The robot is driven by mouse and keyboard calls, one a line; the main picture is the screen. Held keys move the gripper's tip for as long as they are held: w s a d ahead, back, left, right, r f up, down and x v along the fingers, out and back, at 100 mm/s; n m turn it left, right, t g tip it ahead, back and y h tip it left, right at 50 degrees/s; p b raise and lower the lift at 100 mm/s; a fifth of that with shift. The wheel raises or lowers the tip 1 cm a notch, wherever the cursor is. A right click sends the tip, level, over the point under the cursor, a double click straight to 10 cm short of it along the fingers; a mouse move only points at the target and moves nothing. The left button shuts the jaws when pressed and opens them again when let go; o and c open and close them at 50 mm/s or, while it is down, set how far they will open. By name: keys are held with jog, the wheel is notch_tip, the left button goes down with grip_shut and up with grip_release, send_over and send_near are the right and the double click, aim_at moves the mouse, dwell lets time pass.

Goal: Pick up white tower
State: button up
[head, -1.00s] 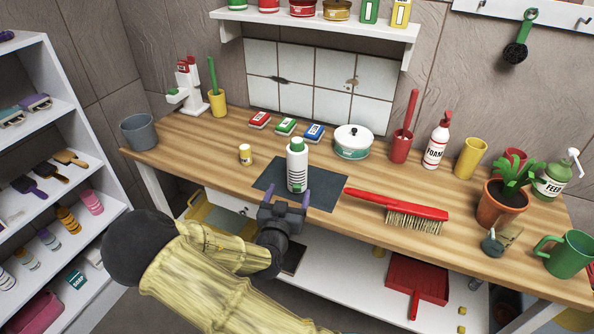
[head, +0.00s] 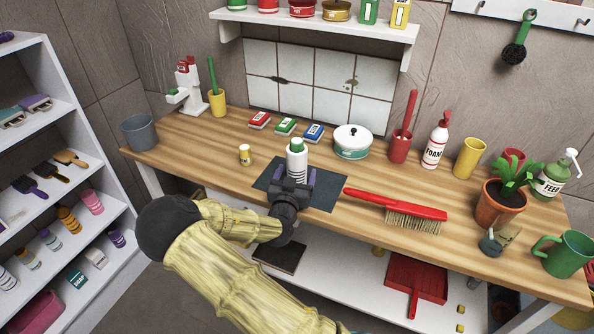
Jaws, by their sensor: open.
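A white cylindrical bottle with a green cap and dark stripes (head: 296,160) stands upright on a dark mat (head: 326,191) near the middle of the workbench; it is the white tower-like thing nearest my gripper. My gripper (head: 295,174) is open, with one finger on each side of the bottle's lower part as seen from here. The gripper body hides the bottle's base. I cannot tell whether the fingers touch it. Another tall white thing with red on it (head: 186,88) stands at the back left of the bench.
A red brush (head: 400,205) lies right of the mat. A small yellow-and-white jar (head: 245,155) stands to the left. Behind are several small boxes and a white-lidded pot (head: 352,142). A potted plant (head: 500,205) stands at right. A wall shelf (head: 318,25) hangs above.

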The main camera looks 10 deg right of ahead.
aim_at(296, 149)
jog(key=shift+w+d, duration=0.15)
jog(key=shift+w, duration=0.2)
jog(key=c, duration=1.1)
jog(key=shift+r, duration=0.1)
notch_tip(296, 149, up, 10)
jog(key=shift+f+p, duration=0.1)
jog(key=shift+p, duration=0.25)
jog(key=shift+f, duration=0.1)
